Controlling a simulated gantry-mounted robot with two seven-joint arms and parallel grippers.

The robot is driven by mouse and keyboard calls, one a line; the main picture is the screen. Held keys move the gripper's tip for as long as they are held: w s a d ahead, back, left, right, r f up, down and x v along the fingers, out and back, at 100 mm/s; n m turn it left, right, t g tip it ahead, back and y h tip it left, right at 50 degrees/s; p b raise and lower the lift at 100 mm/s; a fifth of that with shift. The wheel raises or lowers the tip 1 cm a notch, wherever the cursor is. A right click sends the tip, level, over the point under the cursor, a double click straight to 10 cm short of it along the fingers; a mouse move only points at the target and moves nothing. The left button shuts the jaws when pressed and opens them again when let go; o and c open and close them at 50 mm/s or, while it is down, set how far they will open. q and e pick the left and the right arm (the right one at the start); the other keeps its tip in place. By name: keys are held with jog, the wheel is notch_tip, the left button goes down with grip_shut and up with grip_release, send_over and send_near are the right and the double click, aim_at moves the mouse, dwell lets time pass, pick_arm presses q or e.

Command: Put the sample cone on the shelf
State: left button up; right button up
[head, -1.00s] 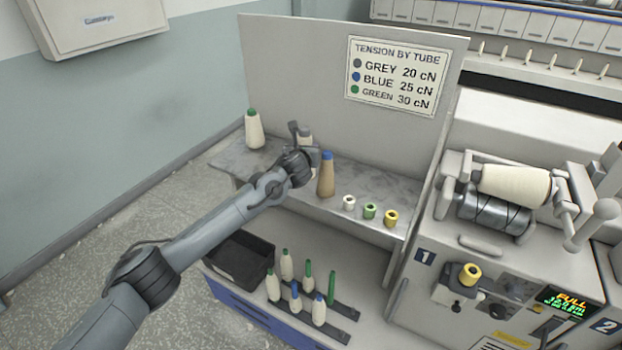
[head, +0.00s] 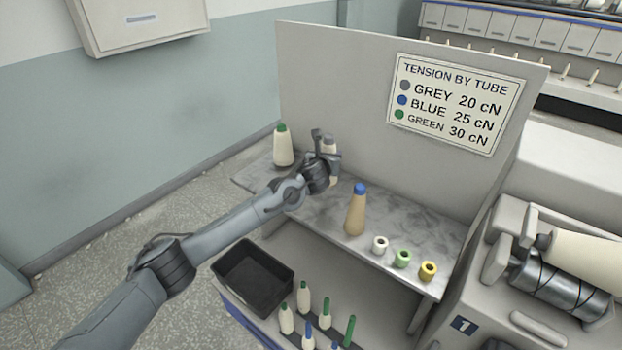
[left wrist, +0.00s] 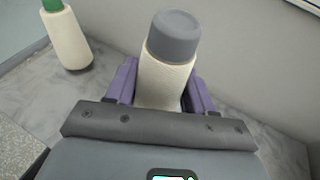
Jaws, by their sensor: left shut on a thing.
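A cream cone with a grey tube top (left wrist: 172,38) stands between the purple fingers of my left gripper (left wrist: 163,88) in the left wrist view. The gripper is shut on it. In the head view my left gripper (head: 328,172) is over the back left part of the grey shelf (head: 318,212), and the grey-topped cone (head: 329,147) shows partly behind it. I cannot tell whether its base touches the shelf. A green-topped cream cone (head: 283,147) stands at the shelf's left end, apart from the held cone. A tan cone with a blue top (head: 355,212) stands to the right. My right gripper is out of view.
White, green and yellow tension rings (head: 403,258) stand on the shelf's right front. Below are a black bin (head: 253,272) and several small bobbins (head: 304,297). A tension sign (head: 446,103) is on the back panel. The shelf between the grey-topped and tan cones is clear.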

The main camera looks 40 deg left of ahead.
pick_arm(q)
jog(key=s+a+f+b, duration=0.1)
jog(key=s+a+f, duration=0.2)
jog(key=a+f, duration=0.3)
jog(key=shift+s+f, duration=0.25)
jog(key=shift+f, duration=0.85)
jog(key=shift+a+f, duration=0.1)
jog(key=shift+a, duration=0.05)
jog(key=o, duration=1.1)
jog(key=shift+c, duration=0.2)
jog(key=shift+s, duration=0.1)
